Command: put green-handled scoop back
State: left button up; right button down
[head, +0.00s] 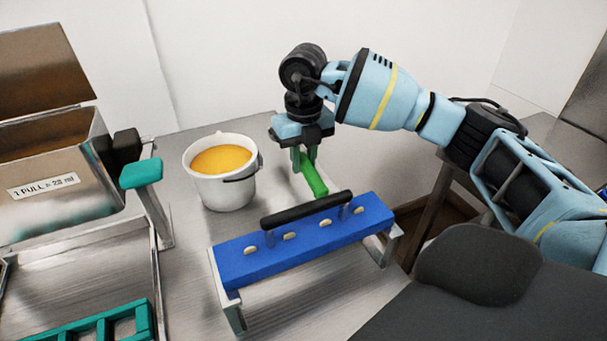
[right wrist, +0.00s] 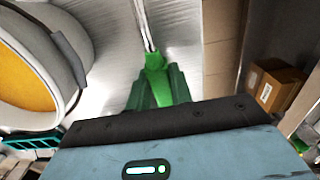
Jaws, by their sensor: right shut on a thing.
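The green-handled scoop (head: 314,177) is held by its handle in my right gripper (head: 303,160), above the metal table behind the blue block. In the right wrist view, the green handle (right wrist: 155,72) sits between the dark green fingers, and a thin metal shaft (right wrist: 146,28) runs away from it. The scoop's far end is out of that view, and I cannot make it out in the head view. My right gripper (right wrist: 157,92) is shut on the handle. My left gripper is not in view.
A white bucket (head: 222,192) of yellow-orange stuff stands left of the scoop. A blue block (head: 240,265) with a black bar handle sits on a metal frame in front. A metal dispenser (head: 60,195) with a teal lever stands at left. A cardboard box (right wrist: 277,85) lies beyond the table.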

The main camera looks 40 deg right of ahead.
aim_at(303, 188)
jog(key=shift+f, duration=2.2)
jog(key=shift+f, duration=0.1)
jog(key=c, duration=1.3)
grip_release()
jog(key=shift+o, duration=0.2)
notch_tip(303, 188, up, 12)
jog(key=shift+r, duration=0.1)
